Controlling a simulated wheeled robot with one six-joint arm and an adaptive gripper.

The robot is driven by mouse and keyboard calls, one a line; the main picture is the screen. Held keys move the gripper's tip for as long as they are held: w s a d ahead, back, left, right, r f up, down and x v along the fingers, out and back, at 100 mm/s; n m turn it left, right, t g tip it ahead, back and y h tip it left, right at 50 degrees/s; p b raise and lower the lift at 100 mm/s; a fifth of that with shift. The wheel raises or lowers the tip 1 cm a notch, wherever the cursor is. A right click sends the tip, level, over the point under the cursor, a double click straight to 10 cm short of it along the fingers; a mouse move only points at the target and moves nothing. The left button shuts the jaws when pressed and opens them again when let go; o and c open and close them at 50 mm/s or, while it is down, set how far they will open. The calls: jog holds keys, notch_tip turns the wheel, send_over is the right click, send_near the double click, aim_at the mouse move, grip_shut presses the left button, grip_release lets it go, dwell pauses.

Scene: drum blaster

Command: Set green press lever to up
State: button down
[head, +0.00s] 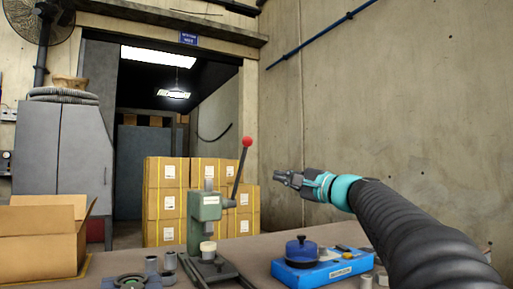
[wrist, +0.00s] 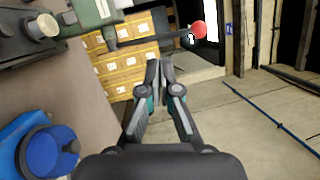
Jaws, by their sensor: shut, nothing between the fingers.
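The green press (head: 205,211) stands on the table in the head view. Its dark lever (head: 237,172) rises steeply from the press's right side, leaning slightly right, and ends in a red knob (head: 247,142). My gripper (head: 277,177) is to the right of the lever, lower than the knob and apart from it, pointing left. In the wrist view, my gripper (wrist: 159,66) is shut and empty. There the red knob (wrist: 199,29) and the lever (wrist: 155,39) lie beyond the fingertips, and part of the green press (wrist: 96,12) shows at the top left.
A blue case (head: 322,270) with a dark blue round piece (head: 301,252) sits on the table below my arm. An open cardboard box (head: 40,240) is at the left. Stacked yellow boxes (head: 166,205) stand behind the press. Air around the knob looks clear.

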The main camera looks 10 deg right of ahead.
notch_tip(320, 180, up, 4)
jog(key=d+m+t, duration=0.1)
jog(key=m+t, duration=0.1)
jog(key=m, duration=0.7)
jog(key=m+p, duration=0.4)
jog(key=m, duration=0.3)
send_near(250, 141)
jog(key=shift+h, duration=0.4)
jog(key=x, duration=0.7)
jog(key=shift+w+f, duration=0.1)
jog(key=shift+w, duration=0.05)
jog(key=shift+a, duration=0.1)
jog(key=shift+w+a+r, duration=0.1)
jog(key=shift+a+r, duration=0.1)
jog(key=shift+r, duration=0.15)
jog(key=w+p, duration=0.1)
jog(key=w+r+p, duration=0.1)
jog(key=p, duration=0.1)
jog(key=shift+w+a+r, duration=0.15)
jog(key=shift+w+r, duration=0.05)
jog(key=shift+r, duration=0.1)
